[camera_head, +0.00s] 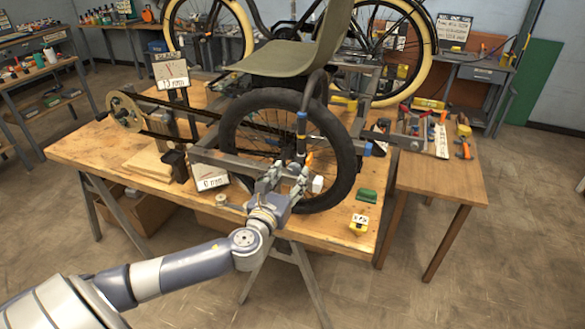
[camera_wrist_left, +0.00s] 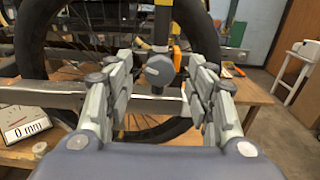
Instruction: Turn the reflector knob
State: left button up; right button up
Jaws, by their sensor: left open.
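In the left wrist view a dark grey round knob (camera_wrist_left: 159,69) sits on an upright post with a yellow band, in front of the bicycle wheel. An orange part (camera_wrist_left: 177,57) is just right of it. I take this knob to be the reflector knob. My left gripper (camera_head: 286,178) is open at the front of the wheel (camera_head: 341,125). In the left wrist view the gripper's fingers (camera_wrist_left: 154,88) stand on either side of the knob, apart from it. In the head view I cannot make out the knob behind the fingers. My right gripper is not in view.
The trike frame stands on a wooden table (camera_head: 85,150). A "0 mm" sign (camera_head: 210,178) is left of my gripper. A side table (camera_head: 440,178) with tools stands at the right.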

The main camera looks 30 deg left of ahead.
aim_at(295, 168)
pick_arm(q)
jog(key=shift+x, duration=1.25)
jog(key=c, duration=1.1)
jog(key=shift+o, duration=0.2)
